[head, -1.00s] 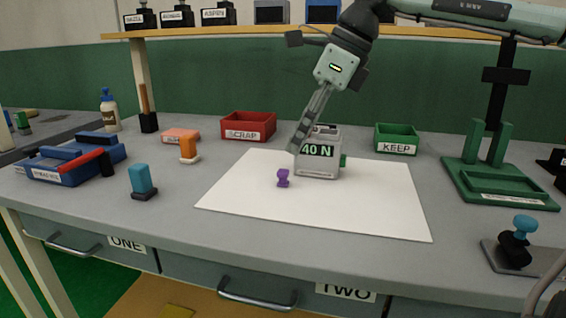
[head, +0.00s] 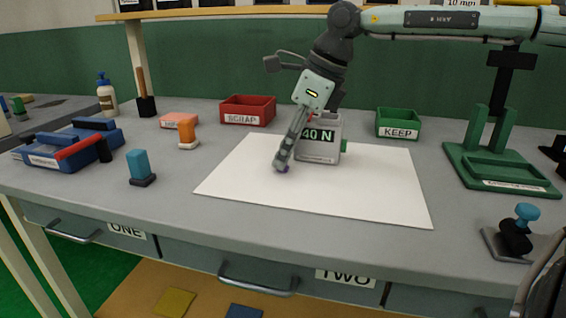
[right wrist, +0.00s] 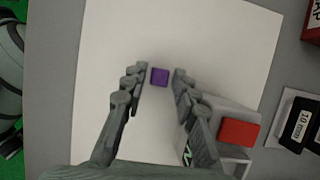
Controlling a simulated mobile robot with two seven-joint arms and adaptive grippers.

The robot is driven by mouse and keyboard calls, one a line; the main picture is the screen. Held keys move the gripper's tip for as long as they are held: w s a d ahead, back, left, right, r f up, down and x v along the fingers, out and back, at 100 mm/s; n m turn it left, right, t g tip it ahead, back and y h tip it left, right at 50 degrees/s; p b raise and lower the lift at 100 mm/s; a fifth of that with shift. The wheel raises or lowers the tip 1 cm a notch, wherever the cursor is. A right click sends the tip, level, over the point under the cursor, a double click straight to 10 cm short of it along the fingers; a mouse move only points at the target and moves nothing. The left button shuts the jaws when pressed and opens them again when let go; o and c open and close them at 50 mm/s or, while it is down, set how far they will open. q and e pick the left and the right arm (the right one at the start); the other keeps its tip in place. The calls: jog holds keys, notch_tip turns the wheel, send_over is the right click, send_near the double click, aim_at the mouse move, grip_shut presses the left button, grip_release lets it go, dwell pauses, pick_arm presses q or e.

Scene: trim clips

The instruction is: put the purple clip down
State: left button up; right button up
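The purple clip (right wrist: 160,76) stands on the white sheet (right wrist: 125,35), seen from above in the right wrist view. In the head view only a sliver of the clip (head: 284,170) shows under the fingertips. My right gripper (right wrist: 158,72) is open, with one finger on each side of the clip and a visible gap on both sides. In the head view the right gripper (head: 281,164) points down at the sheet, just left of the grey 40 N block (head: 318,152). My left gripper is not in view.
The 40 N block, with a red top patch (right wrist: 239,132), stands close beside the right finger. A red SCRAP bin (head: 248,111) and a green KEEP bin (head: 398,124) are behind. A green stand (head: 500,165) is at right. The front of the sheet is clear.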

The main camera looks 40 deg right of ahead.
jog(key=c, duration=0.5)
